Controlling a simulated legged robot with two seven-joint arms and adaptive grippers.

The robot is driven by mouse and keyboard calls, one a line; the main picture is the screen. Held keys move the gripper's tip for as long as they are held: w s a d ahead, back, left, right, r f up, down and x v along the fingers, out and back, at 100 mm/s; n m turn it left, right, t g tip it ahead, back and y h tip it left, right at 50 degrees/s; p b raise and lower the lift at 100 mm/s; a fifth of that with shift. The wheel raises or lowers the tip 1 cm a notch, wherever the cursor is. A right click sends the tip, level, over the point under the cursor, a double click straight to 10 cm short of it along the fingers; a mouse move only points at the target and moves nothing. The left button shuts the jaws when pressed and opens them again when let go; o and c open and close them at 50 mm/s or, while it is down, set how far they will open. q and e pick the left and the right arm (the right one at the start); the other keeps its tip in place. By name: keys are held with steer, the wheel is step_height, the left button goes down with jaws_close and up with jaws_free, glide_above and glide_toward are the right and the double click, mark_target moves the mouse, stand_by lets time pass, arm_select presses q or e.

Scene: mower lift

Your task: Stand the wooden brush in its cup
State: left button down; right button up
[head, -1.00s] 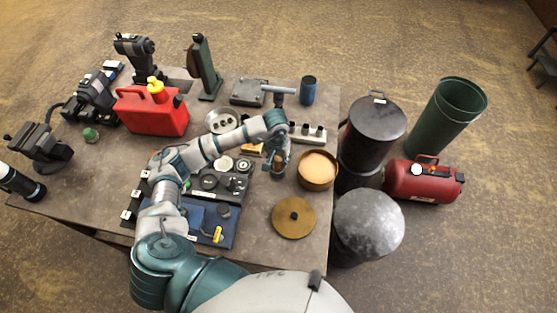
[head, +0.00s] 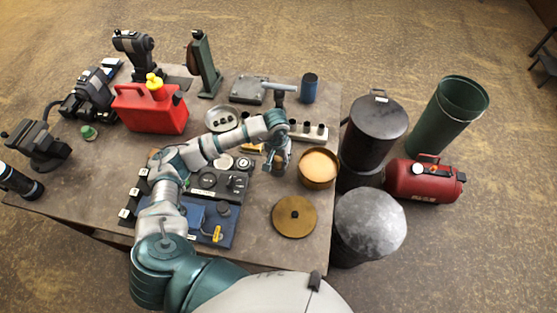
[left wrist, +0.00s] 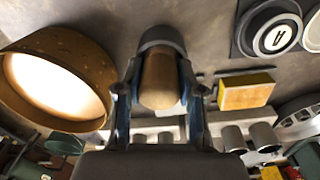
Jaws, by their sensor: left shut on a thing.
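My left gripper (head: 279,164) is over the table's right part, just left of the round tan-filled bowl. In the left wrist view the gripper (left wrist: 160,92) is shut on a brown wooden piece (left wrist: 160,78), which looks like the brush's handle. A dark grey rounded part (left wrist: 162,38) surrounds its far end; I cannot tell whether this is the brush's head or a cup. The brush is mostly hidden by the gripper in the head view. A dark blue cylinder (head: 309,88), possibly the cup, stands at the table's back right. My right gripper is not in view.
The bowl (head: 318,167) and a flat brass disc (head: 294,216) lie near the table's right edge. A white strip with black holes (head: 308,131) is behind the gripper. A red canister (head: 150,109) stands at left. Black (head: 376,122) and green (head: 445,114) bins stand beyond the right edge.

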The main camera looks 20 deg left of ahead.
arm_select(q)
steer(key=shift+r, duration=0.2)
steer(key=shift+r, duration=0.6)
steer(key=shift+a, duration=0.1)
stand_by(0.8)
steer(key=shift+f+b, duration=0.85)
steer(key=shift+b, duration=0.25)
steer(key=shift+r, duration=0.3)
steer(key=shift+r, duration=0.55)
stand_by(1.0)
steer(key=shift+f+b, duration=0.8)
steer(key=shift+b, duration=0.15)
